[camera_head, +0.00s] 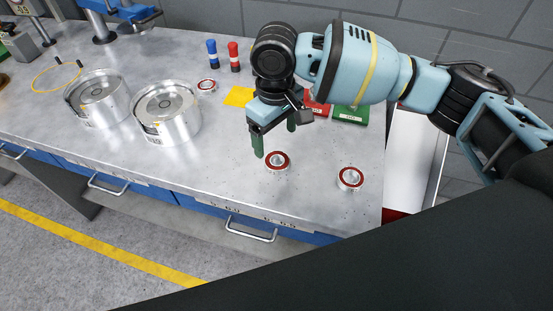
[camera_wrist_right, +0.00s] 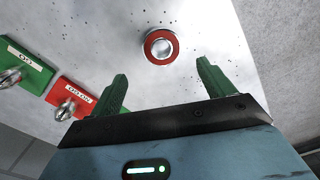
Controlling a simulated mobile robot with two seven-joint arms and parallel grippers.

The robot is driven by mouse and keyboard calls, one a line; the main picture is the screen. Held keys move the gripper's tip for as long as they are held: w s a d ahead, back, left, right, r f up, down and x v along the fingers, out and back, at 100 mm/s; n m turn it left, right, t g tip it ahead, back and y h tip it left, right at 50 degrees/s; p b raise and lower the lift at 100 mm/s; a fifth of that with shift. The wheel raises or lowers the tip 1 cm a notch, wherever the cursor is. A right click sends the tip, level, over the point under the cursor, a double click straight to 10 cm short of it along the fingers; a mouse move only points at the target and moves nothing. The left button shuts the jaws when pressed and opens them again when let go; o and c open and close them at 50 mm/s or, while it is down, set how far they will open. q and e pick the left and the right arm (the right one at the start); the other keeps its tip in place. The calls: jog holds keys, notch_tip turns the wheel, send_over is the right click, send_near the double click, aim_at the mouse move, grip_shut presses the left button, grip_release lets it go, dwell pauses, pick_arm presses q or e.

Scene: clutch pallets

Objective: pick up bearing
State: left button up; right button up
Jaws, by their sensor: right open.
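A bearing with a red ring and metal rim (camera_head: 277,161) lies flat on the grey metal bench, just below my right gripper (camera_head: 275,142). A second red-ringed bearing (camera_head: 351,178) lies to its right, and a third (camera_head: 207,86) lies farther back near the metal housings. My right gripper has its green fingers apart with nothing between them, pointing down above the bench. In the right wrist view, one red-ringed bearing (camera_wrist_right: 161,46) lies beyond the gap between the open fingertips (camera_wrist_right: 161,72). My left gripper is out of view.
Two round metal housings (camera_head: 168,115) (camera_head: 98,97) stand on the left of the bench. Blue (camera_head: 212,54) and red (camera_head: 234,56) cylinders, a yellow square (camera_head: 239,96) and a green tag block (camera_head: 350,114) are at the back.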

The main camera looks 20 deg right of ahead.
aim_at(277, 156)
jog(key=shift+f, duration=0.7)
jog(key=f, duration=0.2)
jog(key=s+f, duration=0.1)
jog(key=f, duration=0.1)
jog(key=shift+f, duration=0.5)
jog(key=c, duration=1.2)
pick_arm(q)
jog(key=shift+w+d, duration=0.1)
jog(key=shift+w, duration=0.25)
pick_arm(e)
jog(key=shift+r, duration=0.1)
